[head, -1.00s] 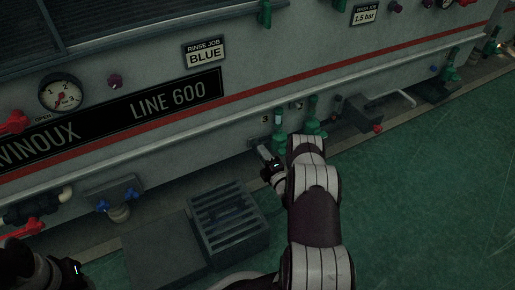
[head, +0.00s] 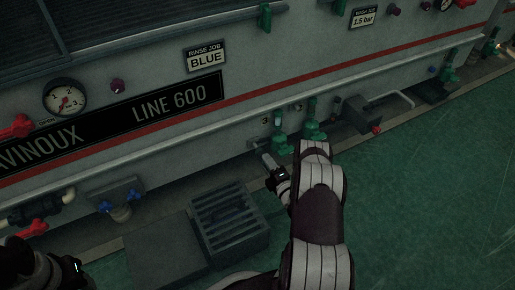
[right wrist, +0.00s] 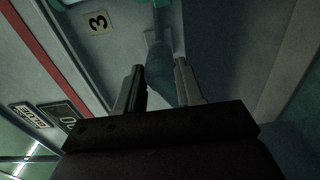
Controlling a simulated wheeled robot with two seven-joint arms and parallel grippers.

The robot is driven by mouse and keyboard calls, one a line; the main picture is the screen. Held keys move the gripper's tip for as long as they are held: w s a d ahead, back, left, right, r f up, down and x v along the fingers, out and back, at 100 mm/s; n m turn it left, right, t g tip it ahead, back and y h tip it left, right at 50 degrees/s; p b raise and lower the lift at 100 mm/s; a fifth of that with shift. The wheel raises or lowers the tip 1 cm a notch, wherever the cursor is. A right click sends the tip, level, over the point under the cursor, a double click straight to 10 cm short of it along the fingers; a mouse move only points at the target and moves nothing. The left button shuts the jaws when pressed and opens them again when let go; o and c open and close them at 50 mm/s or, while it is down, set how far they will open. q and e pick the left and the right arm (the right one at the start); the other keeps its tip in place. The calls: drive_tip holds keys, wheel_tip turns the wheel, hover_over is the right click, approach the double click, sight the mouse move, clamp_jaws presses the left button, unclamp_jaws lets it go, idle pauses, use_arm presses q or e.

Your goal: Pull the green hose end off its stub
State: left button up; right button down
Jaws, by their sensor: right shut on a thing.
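My right gripper (head: 266,159) is low against the machine's lower wall, beside the green valves. In the right wrist view its two fingers (right wrist: 160,84) are on either side of a dull grey-green piece, which looks like the hose end (right wrist: 160,72); they are shut on it. A small pale plate (right wrist: 151,38) shows on the wall beyond it. I cannot tell whether the hose end still touches its stub. In the head view the hose end is too small and dark to make out. A dark part of my left arm (head: 45,270) is at the bottom left; its fingers cannot be made out.
Green valves (head: 280,146) stand just right of my right gripper, below a long rail (head: 180,136). A slotted dark crate (head: 228,218) stands on the floor to the left. The green floor at right is clear.

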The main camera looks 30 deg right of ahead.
drive_tip(key=shift+s, duration=0.1)
drive_tip(key=s+p, duration=0.1)
drive_tip(key=s, duration=0.2)
drive_tip(key=shift+s+a+p, duration=0.2)
drive_tip(key=shift+s+p, duration=0.2)
